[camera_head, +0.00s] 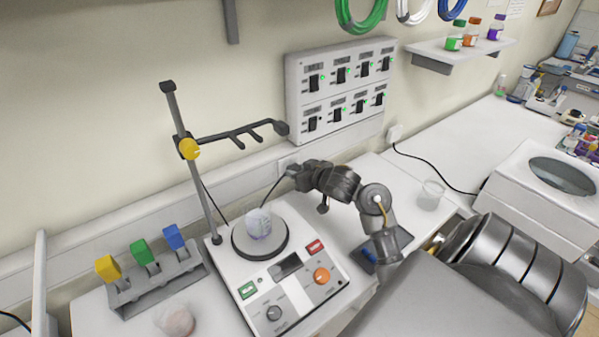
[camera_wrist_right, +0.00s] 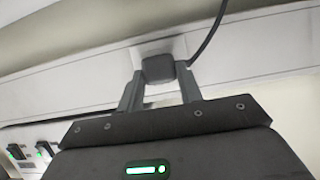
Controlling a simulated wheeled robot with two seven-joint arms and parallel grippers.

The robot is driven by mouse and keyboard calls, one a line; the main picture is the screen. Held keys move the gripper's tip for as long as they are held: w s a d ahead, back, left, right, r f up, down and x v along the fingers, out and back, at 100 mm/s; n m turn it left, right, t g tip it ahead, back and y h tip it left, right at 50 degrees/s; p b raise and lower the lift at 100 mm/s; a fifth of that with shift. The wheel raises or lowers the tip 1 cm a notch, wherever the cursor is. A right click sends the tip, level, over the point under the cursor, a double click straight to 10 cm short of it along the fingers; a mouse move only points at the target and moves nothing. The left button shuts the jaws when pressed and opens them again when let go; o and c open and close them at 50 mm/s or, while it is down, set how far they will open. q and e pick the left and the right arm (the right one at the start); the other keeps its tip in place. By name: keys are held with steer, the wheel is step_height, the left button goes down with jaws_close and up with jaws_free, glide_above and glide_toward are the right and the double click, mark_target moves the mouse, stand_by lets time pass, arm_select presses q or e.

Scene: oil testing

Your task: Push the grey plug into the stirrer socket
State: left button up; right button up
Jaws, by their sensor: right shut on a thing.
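My right gripper (camera_head: 294,171) reaches to the wall strip behind the stirrer. In the right wrist view its fingers (camera_wrist_right: 159,82) are shut on the dark grey plug (camera_wrist_right: 158,69), with a black cord running up and to the right from it. The plug is right at the front of the white stirrer socket (camera_wrist_right: 160,46); how deep it sits is hidden. In the head view the gripper covers most of the plug, and the socket (camera_head: 287,161) shows just beyond it. My left gripper is out of view.
The stirrer (camera_head: 297,292) carries a beaker (camera_head: 258,222) on its round plate. A stand with a clamp arm (camera_head: 235,134) rises behind it. A switch panel (camera_head: 340,92) hangs above. A glass beaker (camera_head: 430,195) stands right of my arm. Another plugged socket (camera_head: 395,134) is farther right.

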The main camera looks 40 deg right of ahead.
steer(key=shift+w, duration=0.3)
steer(key=o, duration=1)
steer(key=shift+s, duration=0.1)
steer(key=p+v, duration=0.2)
steer(key=v, duration=0.8)
steer(key=shift+s+r, duration=0.25)
steer(key=shift+s, duration=0.05)
